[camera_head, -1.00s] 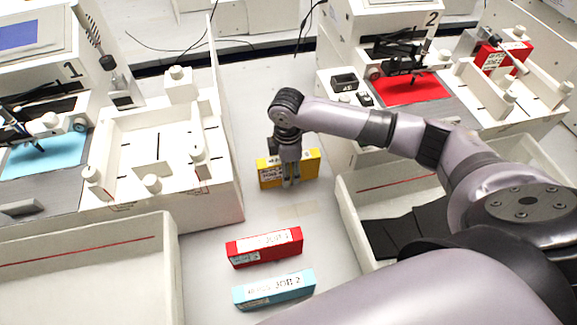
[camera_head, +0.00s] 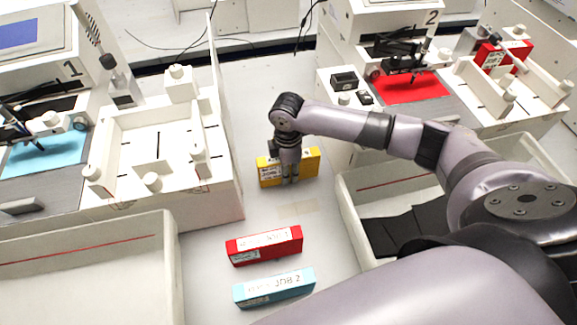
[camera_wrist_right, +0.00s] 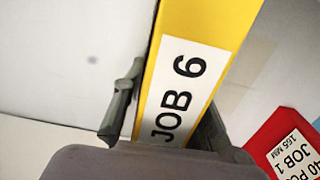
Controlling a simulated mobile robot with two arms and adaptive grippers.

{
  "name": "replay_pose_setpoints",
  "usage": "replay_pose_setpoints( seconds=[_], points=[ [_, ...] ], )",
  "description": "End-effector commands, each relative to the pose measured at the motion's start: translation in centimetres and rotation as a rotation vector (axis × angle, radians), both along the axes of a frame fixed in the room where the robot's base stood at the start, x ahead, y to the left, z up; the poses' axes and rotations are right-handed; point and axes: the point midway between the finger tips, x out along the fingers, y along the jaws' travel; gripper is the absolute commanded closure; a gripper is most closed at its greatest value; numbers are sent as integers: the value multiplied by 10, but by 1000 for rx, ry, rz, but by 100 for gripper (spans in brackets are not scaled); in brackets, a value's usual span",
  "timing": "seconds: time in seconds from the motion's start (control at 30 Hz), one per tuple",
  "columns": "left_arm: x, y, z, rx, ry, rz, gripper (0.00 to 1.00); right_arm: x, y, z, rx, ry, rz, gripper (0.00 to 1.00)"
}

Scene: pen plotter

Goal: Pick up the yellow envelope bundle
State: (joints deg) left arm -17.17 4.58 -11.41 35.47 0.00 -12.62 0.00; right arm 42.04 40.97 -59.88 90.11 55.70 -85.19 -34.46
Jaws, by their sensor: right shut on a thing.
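The yellow envelope bundle (camera_head: 306,166) stands on the table between the two plotter stations in the head view. My right gripper (camera_head: 290,180) reaches down over it from above, its fingers around the bundle's narrow thickness. In the right wrist view the yellow bundle (camera_wrist_right: 208,25) carries a white "JOB 6" label and sits between the two fingers of the right gripper (camera_wrist_right: 165,125). The gripper is shut on it. I cannot tell any gap between bundle and table. My left gripper does not show.
A red bundle (camera_head: 264,246) and a light blue bundle (camera_head: 274,289) lie nearer on the table. The red one also shows in the right wrist view (camera_wrist_right: 285,145). Station 1's white tray (camera_head: 225,195) stands left.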

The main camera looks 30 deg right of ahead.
Motion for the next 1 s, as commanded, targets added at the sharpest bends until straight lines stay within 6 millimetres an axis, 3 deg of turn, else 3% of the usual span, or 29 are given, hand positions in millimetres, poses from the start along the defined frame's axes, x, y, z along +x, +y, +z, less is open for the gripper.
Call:
replay_pose_setpoints(
  seconds=[0.13,0.47,0.67,0.87,1.0],
  points=[
    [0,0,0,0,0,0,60,0,0,0,0,-1,0,100],
    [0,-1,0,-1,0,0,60,1,0,1,1,-1,0,100],
    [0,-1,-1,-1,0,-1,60,1,0,12,1,-2,0,100],
    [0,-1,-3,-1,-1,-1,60,2,0,47,3,-6,1,100],
    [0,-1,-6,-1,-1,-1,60,2,0,88,1,-8,2,100]
  ],
)
